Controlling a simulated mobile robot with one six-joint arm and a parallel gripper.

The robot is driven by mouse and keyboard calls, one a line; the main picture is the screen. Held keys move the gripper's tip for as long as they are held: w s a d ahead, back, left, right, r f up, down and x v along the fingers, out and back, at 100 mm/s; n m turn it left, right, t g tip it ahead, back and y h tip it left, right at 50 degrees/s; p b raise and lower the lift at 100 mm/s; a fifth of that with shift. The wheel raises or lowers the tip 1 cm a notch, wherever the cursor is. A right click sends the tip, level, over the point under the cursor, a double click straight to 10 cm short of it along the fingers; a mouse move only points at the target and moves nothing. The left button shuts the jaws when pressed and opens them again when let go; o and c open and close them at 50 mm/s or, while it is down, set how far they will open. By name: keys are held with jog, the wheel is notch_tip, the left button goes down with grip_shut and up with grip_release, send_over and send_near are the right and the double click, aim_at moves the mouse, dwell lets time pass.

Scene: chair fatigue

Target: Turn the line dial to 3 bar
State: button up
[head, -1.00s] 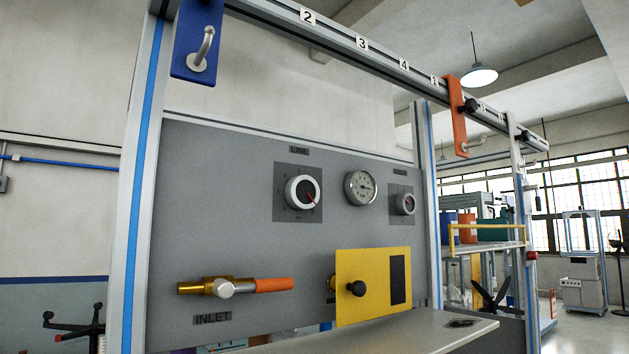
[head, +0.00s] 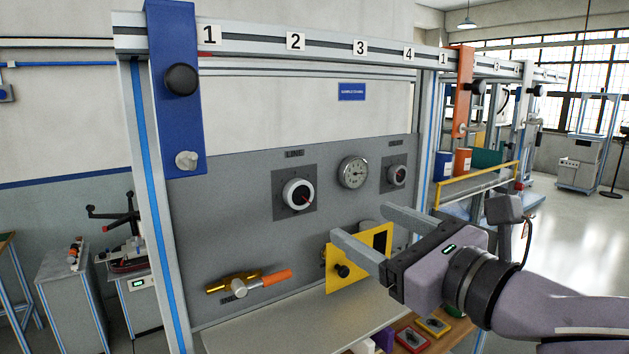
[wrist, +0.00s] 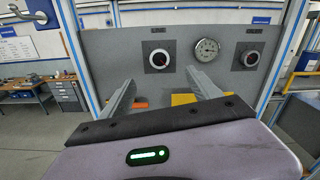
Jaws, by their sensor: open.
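The line dial (head: 298,194) is a round knob with a white rim, a dark face and a red pointer, on a dark square plate under the LINE label on the grey panel. In the head view its pointer points to the lower right. The dial also shows in the wrist view (wrist: 159,59), above the left finger. A round gauge (head: 353,172) is right of it. My gripper (head: 362,229) is open and empty, in front of the panel, below and to the right of the dial and apart from it. The scale marks are too small to read.
A yellow plate (head: 352,280) with a black knob is behind my gripper. A brass valve with an orange handle (head: 275,276) sits lower left. Another small dial (head: 397,175) is at right. A blue bracket (head: 177,110) hangs from the top rail. A shelf (head: 290,318) juts out below.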

aim_at(301, 195)
jog(key=x, duration=0.5)
jog(key=p+x, duration=0.1)
jog(key=x, duration=1)
jog(key=shift+w+a+f, duration=0.25)
jog(key=shift+a, duration=0.05)
jog(key=shift+c, duration=0.4)
jog(key=c, duration=1.3)
jog(key=shift+f+n, duration=0.15)
jog(key=shift+n, duration=0.15)
